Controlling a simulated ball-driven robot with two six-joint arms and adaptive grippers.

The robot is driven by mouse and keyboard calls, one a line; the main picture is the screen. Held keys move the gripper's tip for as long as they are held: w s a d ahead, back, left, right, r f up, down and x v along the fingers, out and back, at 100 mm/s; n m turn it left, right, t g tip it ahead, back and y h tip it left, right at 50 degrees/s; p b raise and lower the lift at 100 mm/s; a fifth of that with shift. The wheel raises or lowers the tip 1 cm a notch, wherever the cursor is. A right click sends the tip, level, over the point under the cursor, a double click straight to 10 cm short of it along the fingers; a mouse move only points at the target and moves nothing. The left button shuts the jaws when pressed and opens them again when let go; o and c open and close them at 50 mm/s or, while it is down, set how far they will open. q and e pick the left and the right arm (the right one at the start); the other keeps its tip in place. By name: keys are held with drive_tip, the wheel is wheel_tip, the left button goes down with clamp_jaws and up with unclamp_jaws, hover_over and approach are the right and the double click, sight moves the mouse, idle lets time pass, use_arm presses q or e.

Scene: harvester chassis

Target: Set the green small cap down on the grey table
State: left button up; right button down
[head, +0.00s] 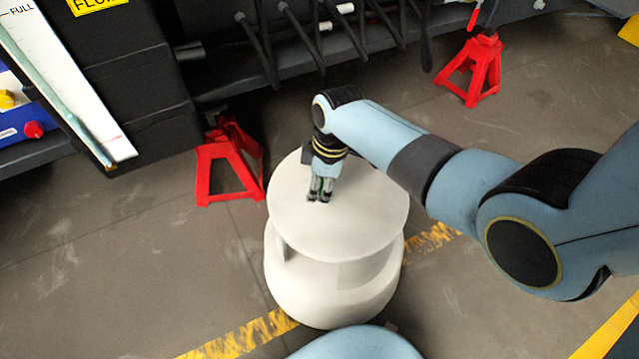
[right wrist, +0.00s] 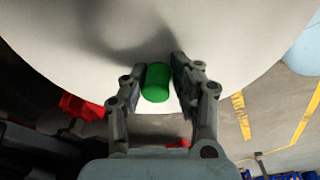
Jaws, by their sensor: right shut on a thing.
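The green small cap (right wrist: 157,82) is a short green cylinder between the fingers of my right gripper (right wrist: 160,75) in the right wrist view. My right gripper (head: 319,196) is shut on it and points down over the round grey table (head: 375,205) in the head view. The fingers are over the left-middle part of the table top, at or just above the surface. I cannot tell whether the cap touches the table. In the head view the fingers mostly hide the cap. The table top also fills the upper part of the right wrist view (right wrist: 230,40). My left gripper is not in view.
The table top is otherwise bare. A red jack stand (head: 228,165) stands on the floor left of the table, and another (head: 476,70) stands at the back right. The dark chassis (head: 230,70) with hanging hoses lies behind the table.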

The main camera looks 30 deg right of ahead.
drive_tip(key=c, duration=1.3)
unclamp_jaws()
drive_tip(key=shift+s+f, duration=0.3)
drive_tip(key=shift+f, duration=0.3)
drive_tip(key=shift+c, duration=0.2)
drive_tip(key=o, duration=0.5)
drive_tip(key=shift+w+f, duration=0.1)
drive_tip(key=shift+w, duration=0.05)
drive_tip(key=shift+c, duration=0.2)
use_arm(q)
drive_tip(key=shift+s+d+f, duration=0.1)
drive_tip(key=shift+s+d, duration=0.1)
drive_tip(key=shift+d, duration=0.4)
use_arm(e)
drive_tip(key=shift+d, duration=0.1)
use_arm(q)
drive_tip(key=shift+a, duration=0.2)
use_arm(e)
wheel_tip(320, 180, up, 12)
drive_tip(key=d, duration=0.1)
drive_tip(key=shift+s+d, duration=0.15)
drive_tip(key=shift+s, duration=0.15)
